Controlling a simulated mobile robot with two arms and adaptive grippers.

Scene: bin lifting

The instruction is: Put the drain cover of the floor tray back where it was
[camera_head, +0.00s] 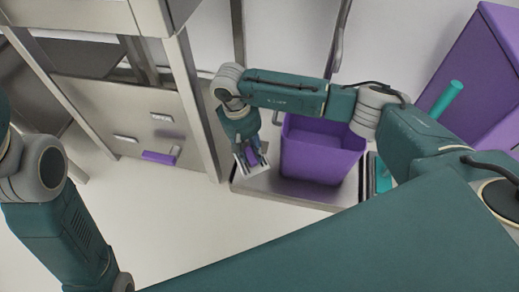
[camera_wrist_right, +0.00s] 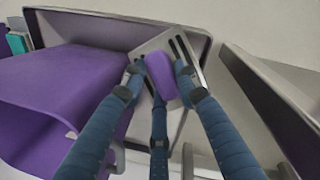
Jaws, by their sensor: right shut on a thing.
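My right gripper (camera_head: 252,157) is shut on the purple handle (camera_wrist_right: 160,77) of the drain cover. The drain cover (camera_head: 243,167) is a pale plate with dark slots; it also shows in the right wrist view (camera_wrist_right: 157,43). It is at the left end of the metal floor tray (camera_head: 290,199), whose rim shows in the wrist view (camera_wrist_right: 90,14). The plate looks tilted against the tray edges. I cannot tell whether it touches the tray floor. The drain opening is hidden. My left arm shows at the left, its gripper out of the picture.
A purple bin (camera_head: 320,150) stands in the tray, right of the cover. A teal item (camera_head: 380,178) is beyond it. A steel frame leg (camera_head: 197,105) is close to my right gripper on the left. A tall purple container (camera_head: 488,75) stands at the right. The front floor is clear.

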